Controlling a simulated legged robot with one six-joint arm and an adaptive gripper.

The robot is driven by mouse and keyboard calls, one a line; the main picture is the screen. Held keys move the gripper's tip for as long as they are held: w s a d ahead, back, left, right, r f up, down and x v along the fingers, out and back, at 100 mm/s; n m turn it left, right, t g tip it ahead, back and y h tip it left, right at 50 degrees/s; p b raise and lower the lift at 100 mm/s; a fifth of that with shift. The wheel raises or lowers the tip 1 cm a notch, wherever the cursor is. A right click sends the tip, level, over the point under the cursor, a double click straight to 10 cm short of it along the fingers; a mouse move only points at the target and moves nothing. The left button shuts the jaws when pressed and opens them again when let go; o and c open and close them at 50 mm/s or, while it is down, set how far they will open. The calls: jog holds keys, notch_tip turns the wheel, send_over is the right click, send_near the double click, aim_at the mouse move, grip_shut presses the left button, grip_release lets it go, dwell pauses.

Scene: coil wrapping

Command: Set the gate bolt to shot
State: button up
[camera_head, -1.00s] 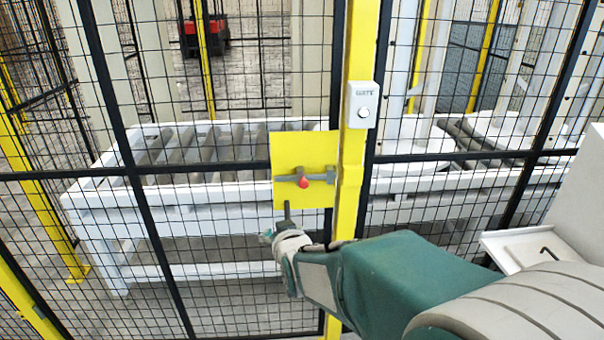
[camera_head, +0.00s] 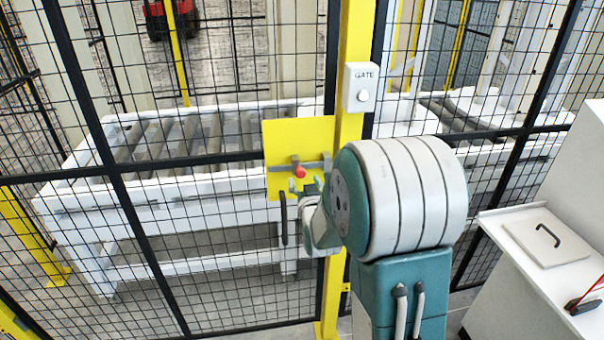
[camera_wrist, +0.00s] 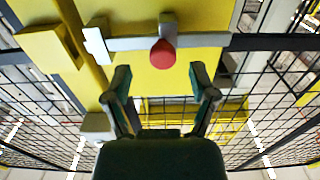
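The gate bolt is a grey horizontal bar with a red knob (camera_head: 300,171) on a yellow plate (camera_head: 285,135) beside the yellow gate post. In the wrist view the bolt bar (camera_wrist: 200,42) crosses the yellow plate, with the red knob (camera_wrist: 162,54) hanging from it near the middle. My gripper (camera_wrist: 160,82) is open, its two fingers spread below and to either side of the knob, with nothing between them. In the head view my gripper (camera_head: 311,190) is just below the knob, partly hidden by my arm. A yellow block (camera_wrist: 45,45) sits left of the bar in the wrist view.
A white GATE button box (camera_head: 361,88) is on the yellow post (camera_head: 352,35). A black handle (camera_head: 283,218) hangs below the plate. Black wire mesh fencing surrounds it, with a white roller conveyor (camera_head: 180,200) behind. A white cabinet with a lidded top (camera_head: 540,237) stands at the right.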

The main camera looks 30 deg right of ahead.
aim_at(301, 175)
jog(key=x, duration=0.3)
jog(key=shift+w+a, duration=0.15)
jog(key=shift+w, duration=0.35)
grip_shut()
jog(key=d, duration=0.2)
jog(key=s+d, duration=0.1)
jog(key=d, duration=0.2)
jog(key=shift+s, duration=0.2)
jog(key=shift+r, duration=0.1)
grip_release()
jog(key=shift+d, duration=0.15)
